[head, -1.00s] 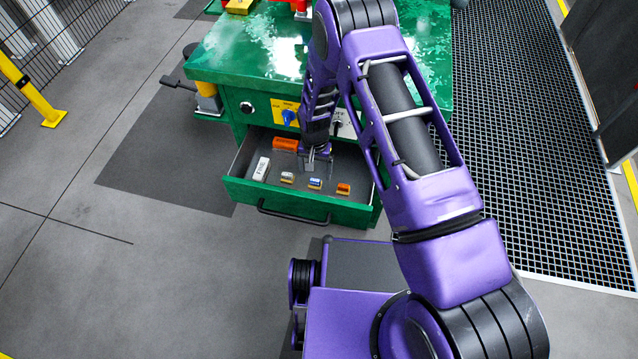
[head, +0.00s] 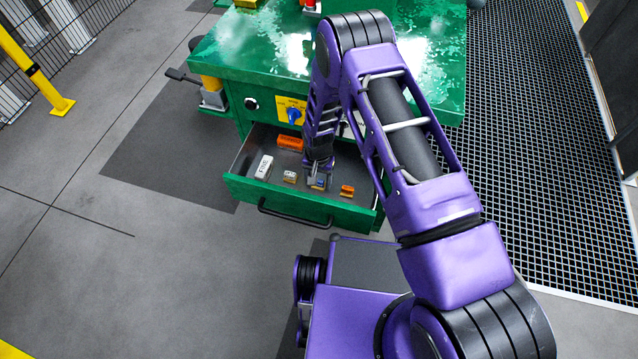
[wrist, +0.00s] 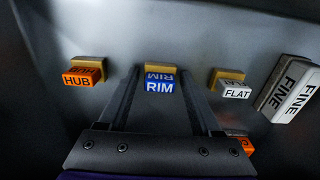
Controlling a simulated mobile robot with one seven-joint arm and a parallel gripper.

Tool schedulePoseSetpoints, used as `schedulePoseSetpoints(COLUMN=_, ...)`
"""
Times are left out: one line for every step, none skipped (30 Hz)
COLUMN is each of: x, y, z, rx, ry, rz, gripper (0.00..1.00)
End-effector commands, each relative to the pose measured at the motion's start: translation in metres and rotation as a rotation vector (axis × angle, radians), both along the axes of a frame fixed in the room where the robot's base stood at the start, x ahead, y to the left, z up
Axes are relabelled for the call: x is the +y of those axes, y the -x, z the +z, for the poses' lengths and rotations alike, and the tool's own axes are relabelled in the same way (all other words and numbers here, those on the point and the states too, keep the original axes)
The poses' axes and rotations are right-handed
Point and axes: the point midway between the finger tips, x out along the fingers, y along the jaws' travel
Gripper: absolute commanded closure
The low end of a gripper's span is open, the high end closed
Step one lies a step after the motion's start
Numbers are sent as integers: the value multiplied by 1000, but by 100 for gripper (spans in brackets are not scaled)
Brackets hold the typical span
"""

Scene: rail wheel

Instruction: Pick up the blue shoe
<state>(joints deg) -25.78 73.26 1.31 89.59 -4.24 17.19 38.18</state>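The blue shoe, labelled RIM (wrist: 160,86), has a tan backing and lies in the open green drawer. In the wrist view it sits between the fingertips of my gripper (wrist: 158,78), with a gap on each side. My gripper is open, pointing down into the drawer. In the head view the gripper (head: 319,180) is at the blue shoe (head: 318,186) and hides most of it. I cannot tell the exact height of the fingertips relative to the shoe.
An orange HUB shoe (wrist: 84,77) and a white FLAT shoe (wrist: 232,88) lie on either side. A white FINE block (wrist: 292,92) is farther over. An orange block (head: 290,143) lies at the back of the drawer. The drawer's front wall (head: 290,205) is close by.

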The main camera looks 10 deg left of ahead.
Motion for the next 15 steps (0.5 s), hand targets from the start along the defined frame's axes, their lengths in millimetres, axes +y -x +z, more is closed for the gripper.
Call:
schedulePoseSetpoints(x=0, y=0, z=0, rx=0, ry=0, rz=0, gripper=46)
schedulePoseSetpoints(x=0, y=0, z=0, rx=0, ry=0, rz=0, gripper=51)
schedulePoseSetpoints(x=0, y=0, z=0, rx=0, ry=0, rz=0, gripper=58)
schedulePoseSetpoints(x=0, y=0, z=0, rx=0, ry=0, rz=0, gripper=64)
schedulePoseSetpoints(x=0, y=0, z=0, rx=0, ry=0, rz=0, gripper=69)
schedulePoseSetpoints(x=0, y=0, z=0, rx=0, ry=0, rz=0, gripper=76)
schedulePoseSetpoints(x=0, y=0, z=0, rx=0, ry=0, rz=0, gripper=82)
schedulePoseSetpoints(x=0, y=0, z=0, rx=0, ry=0, rz=0, gripper=87)
schedulePoseSetpoints(x=0, y=0, z=0, rx=0, ry=0, rz=0, gripper=94)
schedulePoseSetpoints(x=0, y=0, z=0, rx=0, ry=0, rz=0, gripper=100)
schedulePoseSetpoints(x=0, y=0, z=0, rx=0, ry=0, rz=0, gripper=100)
schedulePoseSetpoints(x=0, y=0, z=0, rx=0, ry=0, rz=0, gripper=100)
schedulePoseSetpoints(x=0, y=0, z=0, rx=0, ry=0, rz=0, gripper=100)
schedulePoseSetpoints(x=0, y=0, z=0, rx=0, ry=0, rz=0, gripper=100)
schedulePoseSetpoints(x=0, y=0, z=0, rx=0, ry=0, rz=0, gripper=100)
